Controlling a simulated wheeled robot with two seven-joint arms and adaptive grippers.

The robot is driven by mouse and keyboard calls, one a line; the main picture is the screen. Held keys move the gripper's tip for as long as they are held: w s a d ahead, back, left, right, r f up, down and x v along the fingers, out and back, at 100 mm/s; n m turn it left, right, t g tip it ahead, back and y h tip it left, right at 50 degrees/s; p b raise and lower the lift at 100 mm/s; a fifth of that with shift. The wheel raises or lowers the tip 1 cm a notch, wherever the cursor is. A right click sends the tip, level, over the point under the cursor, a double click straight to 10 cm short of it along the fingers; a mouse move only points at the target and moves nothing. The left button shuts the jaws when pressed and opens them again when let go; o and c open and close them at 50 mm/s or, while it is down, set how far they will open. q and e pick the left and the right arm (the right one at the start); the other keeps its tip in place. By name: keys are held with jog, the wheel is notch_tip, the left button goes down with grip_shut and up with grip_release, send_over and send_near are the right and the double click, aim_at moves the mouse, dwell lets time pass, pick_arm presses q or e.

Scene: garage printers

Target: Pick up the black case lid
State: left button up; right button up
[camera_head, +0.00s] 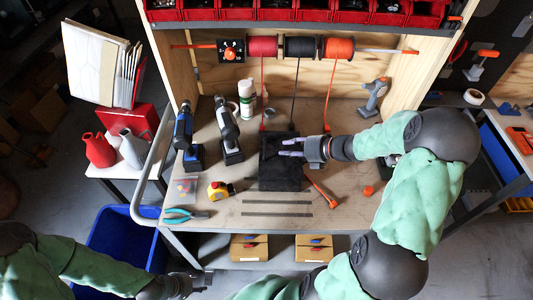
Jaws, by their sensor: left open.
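A black, roughly square item (280,175), which looks like the black case lid, lies on the workbench (230,205) near its middle. My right gripper (281,147) reaches in from the right over the back part of the black item. Its two fingers point left with a gap between them, and I see nothing held. I cannot tell whether they touch the black surface. My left gripper (208,280) is low in front of the bench, well away from the black item; it is open and empty.
Two drills (228,130) and a white bottle (247,100) stand left and behind the black item. A yellow tape measure (218,190) and pliers (185,215) lie to its left, an orange-handled tool (322,192) to its right. Filament spools (300,47) hang above.

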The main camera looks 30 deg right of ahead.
aim_at(267, 151)
jog(key=shift+w+f, duration=0.1)
jog(key=shift+f, duration=0.1)
jog(key=shift+w+a+f+n, duration=0.25)
jog(key=shift+n, duration=0.05)
jog(key=shift+b+x, duration=0.6)
jog(key=shift+x, duration=1.4)
jog(key=b+x, duration=0.1)
jog(key=x, duration=0.4)
grip_shut()
